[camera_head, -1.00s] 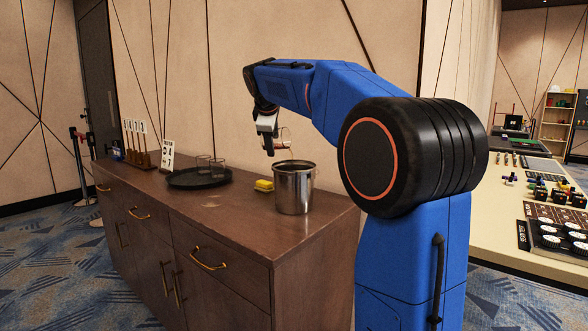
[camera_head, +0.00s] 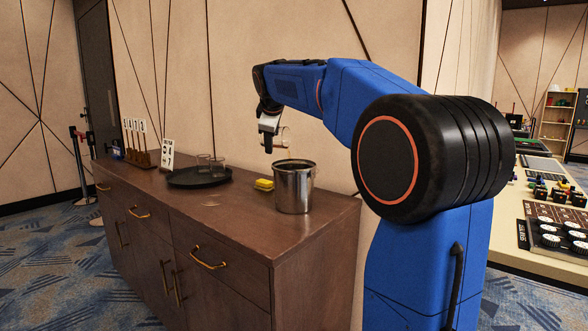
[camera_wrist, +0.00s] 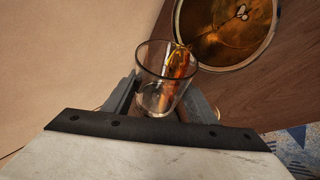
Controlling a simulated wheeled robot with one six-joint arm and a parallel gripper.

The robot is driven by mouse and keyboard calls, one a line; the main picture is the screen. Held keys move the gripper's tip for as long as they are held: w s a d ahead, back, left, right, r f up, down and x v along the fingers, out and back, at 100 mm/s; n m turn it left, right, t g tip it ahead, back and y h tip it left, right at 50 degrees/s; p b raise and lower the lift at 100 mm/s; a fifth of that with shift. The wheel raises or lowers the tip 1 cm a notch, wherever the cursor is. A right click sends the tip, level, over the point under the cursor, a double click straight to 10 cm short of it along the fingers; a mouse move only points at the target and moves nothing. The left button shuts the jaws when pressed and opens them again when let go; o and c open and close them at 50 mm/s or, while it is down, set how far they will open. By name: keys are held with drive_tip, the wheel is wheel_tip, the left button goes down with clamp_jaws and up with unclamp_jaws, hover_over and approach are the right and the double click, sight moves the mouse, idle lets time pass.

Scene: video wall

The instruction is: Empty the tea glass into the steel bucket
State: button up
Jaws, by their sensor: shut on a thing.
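The clear tea glass (camera_head: 283,138) is held tilted over on its side by my gripper (camera_head: 269,140), above the steel bucket (camera_head: 294,190) on the sideboard. In the wrist view my gripper's fingers close on both sides of the glass (camera_wrist: 152,98). A streak of amber tea lies along the glass's right side, toward the bucket (camera_wrist: 273,40). A thin amber trace shows below the glass mouth in the head view. Amber-brown liquid with a bright reflection shows inside the bucket. How much tea is left in the glass is hard to tell.
The brown sideboard (camera_head: 240,225) also carries a yellow sponge (camera_head: 264,185) left of the bucket. A dark round tray (camera_head: 190,183) with glasses stands further left, near a number sign (camera_head: 167,154) and wooden stands. The wall is close behind.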

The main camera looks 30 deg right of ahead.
sight(281, 140)
drive_tip(key=shift+s+t, duration=0.15)
drive_tip(key=shift+t, duration=0.25)
drive_tip(key=shift+d+f+p, duration=0.15)
drive_tip(key=shift+p, duration=0.15)
drive_tip(key=shift+s+d+f+m+t+y, duration=0.3)
drive_tip(key=shift+s+f+m+t+y, duration=0.3)
drive_tip(key=shift+t, duration=0.5)
drive_tip(key=shift+s+d+r+m+t+y+p, duration=0.25)
drive_tip(key=shift+m+t, duration=0.2)
drive_tip(key=shift+t, duration=0.25)
drive_tip(key=shift+s+d+r+m+t+y+p, duration=0.2)
drive_tip(key=shift+s+m+t+y, duration=0.2)
drive_tip(key=shift+t, duration=0.3)
drive_tip(key=shift+w+a, duration=0.1)
drive_tip(key=shift+w, duration=0.1)
drive_tip(key=shift+w+a+n+g+h, duration=0.25)
drive_tip(key=shift+n+g, duration=0.1)
drive_tip(key=shift+g, duration=0.25)
drive_tip(key=shift+w+f+g, duration=0.1)
drive_tip(key=shift+f+g, duration=0.05)
drive_tip(key=shift+g, duration=0.15)
drive_tip(key=shift+w+a, duration=0.1)
drive_tip(key=shift+w, duration=0.05)
